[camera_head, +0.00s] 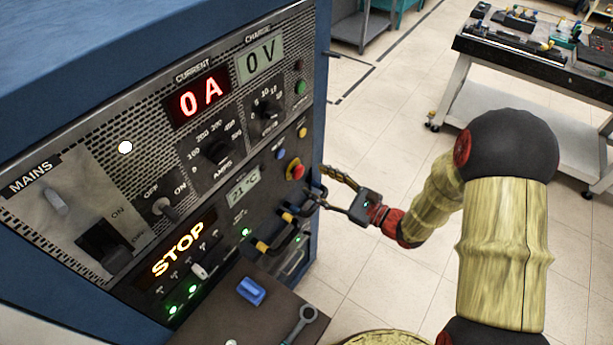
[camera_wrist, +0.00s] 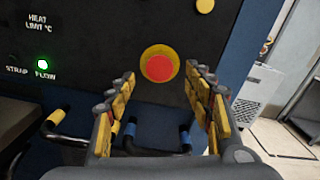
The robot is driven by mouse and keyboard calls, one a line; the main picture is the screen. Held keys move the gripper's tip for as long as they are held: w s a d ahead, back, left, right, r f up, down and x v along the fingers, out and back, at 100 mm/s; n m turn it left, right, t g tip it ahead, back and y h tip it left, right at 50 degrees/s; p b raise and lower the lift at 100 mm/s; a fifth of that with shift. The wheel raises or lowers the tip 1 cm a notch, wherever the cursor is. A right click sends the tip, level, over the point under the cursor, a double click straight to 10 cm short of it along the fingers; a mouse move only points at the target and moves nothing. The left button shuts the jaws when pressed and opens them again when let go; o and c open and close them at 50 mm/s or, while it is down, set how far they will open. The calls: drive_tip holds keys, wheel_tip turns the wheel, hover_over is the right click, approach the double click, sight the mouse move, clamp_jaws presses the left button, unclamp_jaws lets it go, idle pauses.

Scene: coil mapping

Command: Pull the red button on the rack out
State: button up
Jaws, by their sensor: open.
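The red button (camera_head: 295,170) sits on a yellow round base at the right side of the rack's front panel (camera_head: 222,180). In the wrist view the red button (camera_wrist: 159,68) shows face-on, a little beyond and above the fingertips. My gripper (camera_head: 322,183) is at the right of the panel, just right of and below the button in the head view. In the wrist view my gripper (camera_wrist: 158,88) is open, one finger on each side below the button, with nothing between them. I see no contact with the button.
Black handles (camera_head: 275,245) with coloured bands stick out below the button. A shelf (camera_head: 245,300) with a blue block (camera_head: 251,291) and a wrench (camera_head: 301,322) stands in front of the rack. A workbench (camera_head: 540,65) is at the back right. Open tiled floor lies between.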

sight(301, 173)
drive_tip(key=b+x, duration=0.1)
drive_tip(key=x, duration=0.3)
drive_tip(key=shift+w+a, duration=0.3)
drive_tip(key=c, duration=0.4)
clamp_jaws()
